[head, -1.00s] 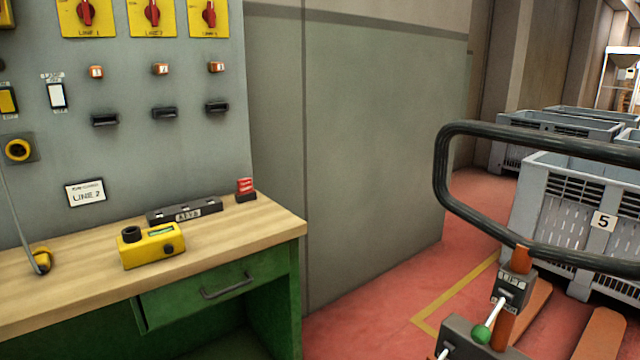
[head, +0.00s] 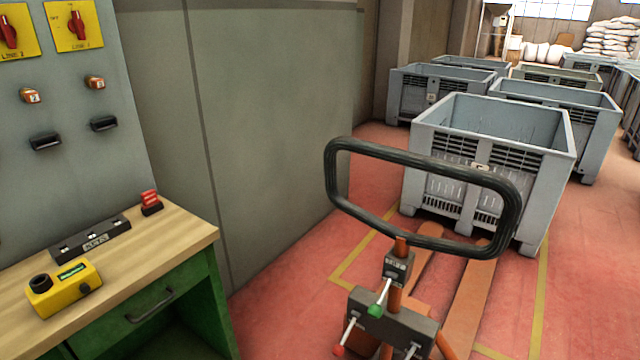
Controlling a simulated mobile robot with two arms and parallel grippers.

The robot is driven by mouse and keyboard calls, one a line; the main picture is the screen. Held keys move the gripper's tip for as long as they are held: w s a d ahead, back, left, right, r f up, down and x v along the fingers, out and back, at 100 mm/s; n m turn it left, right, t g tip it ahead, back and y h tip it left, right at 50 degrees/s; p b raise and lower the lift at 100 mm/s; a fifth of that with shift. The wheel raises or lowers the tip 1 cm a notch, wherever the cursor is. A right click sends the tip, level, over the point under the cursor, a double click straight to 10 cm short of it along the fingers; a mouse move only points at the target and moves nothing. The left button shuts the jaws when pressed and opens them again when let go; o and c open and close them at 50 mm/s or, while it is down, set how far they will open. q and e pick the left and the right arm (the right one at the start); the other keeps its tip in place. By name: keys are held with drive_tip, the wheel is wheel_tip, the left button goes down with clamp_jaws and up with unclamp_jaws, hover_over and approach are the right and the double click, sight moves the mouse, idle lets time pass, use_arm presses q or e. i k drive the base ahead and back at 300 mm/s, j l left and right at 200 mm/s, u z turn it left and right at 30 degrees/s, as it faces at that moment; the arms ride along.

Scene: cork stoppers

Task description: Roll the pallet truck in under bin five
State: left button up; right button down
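The pallet truck has a black loop handle (head: 345,205), an orange post and a grey control block (head: 385,325) with levers, one tipped green and one red. Its orange forks (head: 468,300) point away from me toward bin five (head: 545,180), a grey plastic crate standing on the red floor. Neither of my grippers shows in the head view.
Yellow floor lines (head: 350,268) run on both sides of the forks. A workbench (head: 190,240) with a yellow control box (head: 65,288) stands at the left, below a switch panel. A grey wall (head: 270,120) is beside it. Several more bins (head: 400,95) stand behind; red floor at right is open.

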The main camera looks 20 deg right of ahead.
sight(398, 325)
drive_tip(key=z, duration=1.3)
